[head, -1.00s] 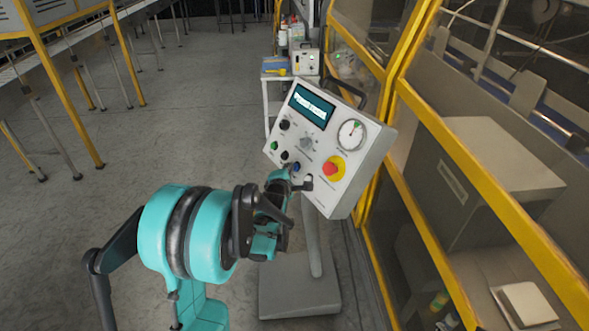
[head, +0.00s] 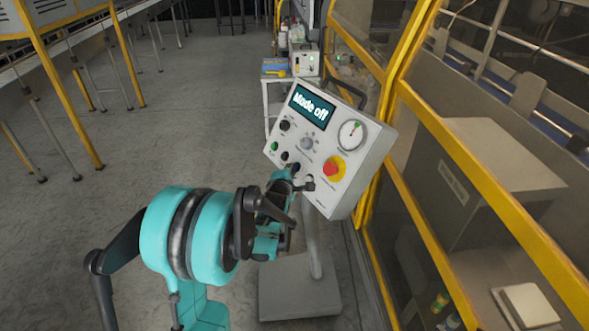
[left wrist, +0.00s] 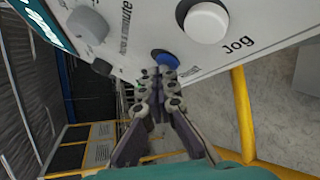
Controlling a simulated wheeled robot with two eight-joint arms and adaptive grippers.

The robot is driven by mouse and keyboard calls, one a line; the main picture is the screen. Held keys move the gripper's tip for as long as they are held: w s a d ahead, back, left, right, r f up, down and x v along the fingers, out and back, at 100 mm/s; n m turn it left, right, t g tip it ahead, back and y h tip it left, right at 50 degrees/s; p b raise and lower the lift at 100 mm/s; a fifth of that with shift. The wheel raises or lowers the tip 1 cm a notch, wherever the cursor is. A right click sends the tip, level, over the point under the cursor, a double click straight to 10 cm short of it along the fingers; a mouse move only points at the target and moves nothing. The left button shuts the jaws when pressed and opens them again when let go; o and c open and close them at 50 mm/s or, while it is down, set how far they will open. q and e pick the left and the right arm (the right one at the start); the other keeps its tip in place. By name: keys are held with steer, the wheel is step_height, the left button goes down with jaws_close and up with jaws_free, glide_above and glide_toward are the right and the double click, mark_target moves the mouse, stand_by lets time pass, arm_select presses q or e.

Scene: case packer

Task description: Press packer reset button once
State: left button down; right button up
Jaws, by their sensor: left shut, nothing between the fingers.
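The grey control box (head: 345,190) stands tilted on a pedestal, and its screen (head: 311,107) reads "Mode off". A blue button (left wrist: 166,59) is on its lower panel, left of a white button marked "Jog" (left wrist: 207,21). Its printed label is mostly hidden behind my fingers. My left gripper (left wrist: 161,75) is shut and empty, its fingertips right at the blue button's lower edge in the left wrist view. I cannot tell whether they touch it. My right gripper is not in view.
A red emergency stop on a yellow base (head: 334,168) and a round gauge (head: 352,134) sit on the same panel. A yellow-framed machine guard (head: 440,130) runs close along the right. Open floor (head: 190,130) lies to the left.

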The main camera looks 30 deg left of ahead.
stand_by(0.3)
arm_select(q)
steer(key=shift+s+a+r, duration=0.3)
steer(key=shift+s+r, duration=0.1)
steer(key=shift+s, duration=0.2)
steer(key=s, duration=0.1)
steer(key=s+a+r+p, duration=0.2)
steer(key=shift+s+a+r, duration=0.1)
steer(key=shift+s+r, duration=0.15)
steer(key=shift+s, duration=0.1)
stand_by(0.8)
